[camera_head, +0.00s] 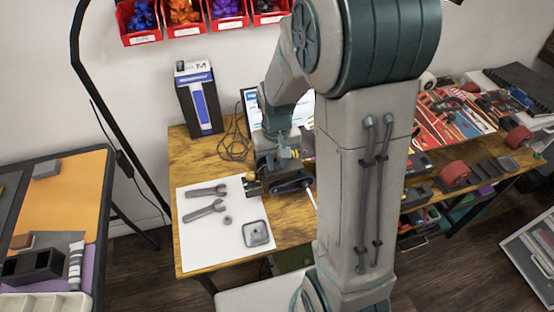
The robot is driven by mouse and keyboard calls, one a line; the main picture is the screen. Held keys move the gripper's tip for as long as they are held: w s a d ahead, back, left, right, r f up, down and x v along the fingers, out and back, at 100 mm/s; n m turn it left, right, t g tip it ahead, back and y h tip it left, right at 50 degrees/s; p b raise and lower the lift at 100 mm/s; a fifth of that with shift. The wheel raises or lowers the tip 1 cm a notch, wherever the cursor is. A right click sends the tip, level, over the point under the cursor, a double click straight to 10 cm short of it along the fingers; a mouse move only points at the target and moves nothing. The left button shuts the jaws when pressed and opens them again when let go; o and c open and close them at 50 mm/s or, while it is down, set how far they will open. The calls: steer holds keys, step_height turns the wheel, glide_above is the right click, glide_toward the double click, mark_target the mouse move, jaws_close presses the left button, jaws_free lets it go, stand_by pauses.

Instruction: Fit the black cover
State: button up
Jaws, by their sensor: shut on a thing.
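My gripper (270,176) is low over the wooden table, at the right edge of a white sheet. It is shut on a small dark piece at its fingertips, which looks like the black cover (291,186). My own wrist and arm hide much of it, so its exact tilt and whether it touches anything below cannot be told. A grey square part with a raised middle (256,234) lies on the white sheet, in front of my gripper and apart from it.
The white sheet (198,246) also holds two grey wrenches (205,211) and a nut (228,220). A dark box (201,101) and a coiled cable (234,146) are behind. My arm hides the middle of the bench. Red bins hang on the wall; tools crowd the right.

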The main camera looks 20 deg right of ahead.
mark_target(276, 171)
steer(key=shift+f, duration=0.1)
steer(key=shift+f+b, duration=0.8)
steer(key=shift+f, duration=0.1)
steer(key=shift+f, duration=0.1)
stand_by(0.9)
steer(key=shift+f+b, duration=0.8)
stand_by(0.8)
steer(key=shift+f+b, duration=0.4)
steer(key=shift+b, duration=0.05)
steer(key=shift+f, duration=0.15)
stand_by(1.0)
steer(key=o, duration=0.9)
